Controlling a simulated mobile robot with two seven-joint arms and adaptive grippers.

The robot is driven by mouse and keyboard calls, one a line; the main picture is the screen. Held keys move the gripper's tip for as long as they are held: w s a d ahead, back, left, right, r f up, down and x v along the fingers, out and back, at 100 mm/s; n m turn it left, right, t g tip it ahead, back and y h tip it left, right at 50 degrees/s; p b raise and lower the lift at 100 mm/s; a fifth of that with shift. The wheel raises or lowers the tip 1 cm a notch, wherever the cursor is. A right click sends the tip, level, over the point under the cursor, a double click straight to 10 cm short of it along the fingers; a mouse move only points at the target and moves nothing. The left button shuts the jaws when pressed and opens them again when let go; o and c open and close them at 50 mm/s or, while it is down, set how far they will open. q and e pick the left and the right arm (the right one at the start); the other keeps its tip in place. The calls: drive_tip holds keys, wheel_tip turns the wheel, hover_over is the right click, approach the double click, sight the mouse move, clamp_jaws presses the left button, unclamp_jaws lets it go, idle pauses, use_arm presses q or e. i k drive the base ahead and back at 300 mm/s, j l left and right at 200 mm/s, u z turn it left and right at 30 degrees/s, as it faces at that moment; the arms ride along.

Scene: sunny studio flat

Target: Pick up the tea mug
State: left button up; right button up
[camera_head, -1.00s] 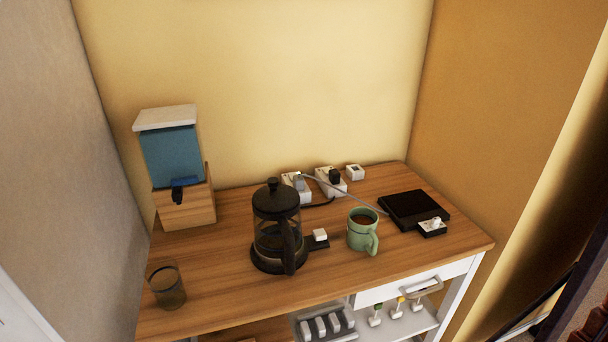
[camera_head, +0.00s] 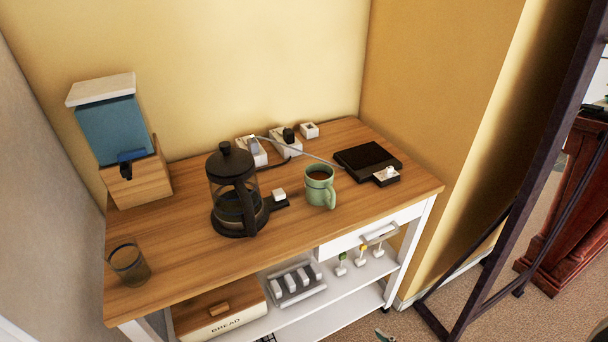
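The tea mug (camera_head: 319,187) is light green and holds a brown drink. It stands upright on the wooden top of the cart (camera_head: 290,233), right of the dark French press (camera_head: 236,192). Its handle faces the front right, and nothing covers it. Neither of my grippers shows in the head view, so their position relative to the mug cannot be seen.
A black flat device (camera_head: 367,161) and a small switch box (camera_head: 386,176) sit right of the mug. White sockets (camera_head: 286,143) with a cable lie behind. A glass (camera_head: 128,265) and a blue dispenser (camera_head: 117,140) stand left. A dark frame (camera_head: 540,150) rises at right.

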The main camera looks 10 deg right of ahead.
sight(318, 177)
drive_tip(key=i+l, duration=0.1)
drive_tip(key=l, duration=0.5)
drive_tip(key=i+l, duration=0.1)
drive_tip(key=l, duration=1.1)
drive_tip(key=i+z, duration=0.05)
